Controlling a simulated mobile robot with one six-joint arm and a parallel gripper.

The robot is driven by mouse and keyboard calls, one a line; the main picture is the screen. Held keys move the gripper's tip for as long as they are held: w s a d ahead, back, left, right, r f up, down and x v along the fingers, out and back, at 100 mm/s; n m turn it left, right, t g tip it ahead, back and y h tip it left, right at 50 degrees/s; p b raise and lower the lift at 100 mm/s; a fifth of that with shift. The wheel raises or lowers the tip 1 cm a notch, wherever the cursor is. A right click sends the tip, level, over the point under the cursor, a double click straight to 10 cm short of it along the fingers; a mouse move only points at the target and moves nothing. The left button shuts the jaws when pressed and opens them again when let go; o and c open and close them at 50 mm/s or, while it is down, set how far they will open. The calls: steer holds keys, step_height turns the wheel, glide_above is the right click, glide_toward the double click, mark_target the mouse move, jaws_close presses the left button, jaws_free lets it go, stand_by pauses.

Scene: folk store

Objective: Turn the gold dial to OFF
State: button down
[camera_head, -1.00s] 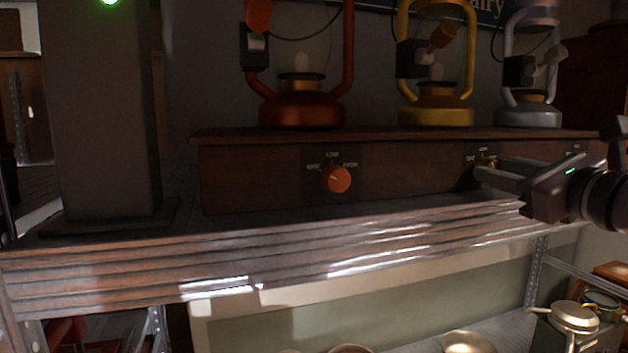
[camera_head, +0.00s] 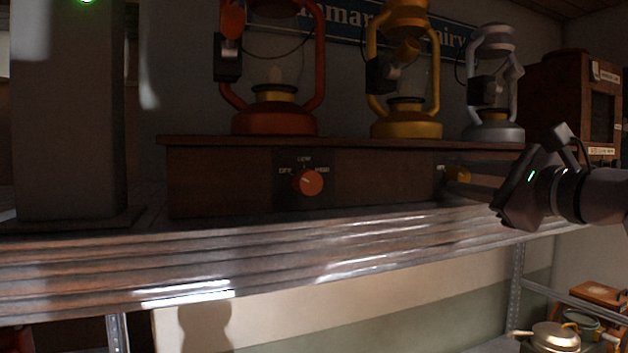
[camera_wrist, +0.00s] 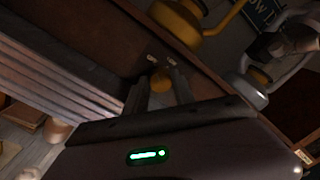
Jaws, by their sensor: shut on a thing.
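The gold dial (camera_head: 461,177) is on the front of the dark wooden panel, below the yellow lantern (camera_head: 406,118). It also shows in the wrist view (camera_wrist: 160,79), between my finger tips. My gripper (camera_head: 458,178) reaches in from the right and is shut on the gold dial. The fingers hide part of the dial, and its pointer cannot be made out. Small pale labels (camera_wrist: 152,58) show beside it in the wrist view, too blurred to read.
An orange dial (camera_head: 308,183) with OFF, LOW and a third label sits left on the same panel. An orange lantern (camera_head: 275,122) and a grey lantern (camera_head: 494,130) stand on top. A ridged shelf (camera_head: 250,255) runs below. A grey post (camera_head: 70,110) stands at left.

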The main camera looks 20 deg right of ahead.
stand_by(0.3)
steer(key=c, duration=1.1)
jaws_free()
steer(key=shift+o, duration=0.2)
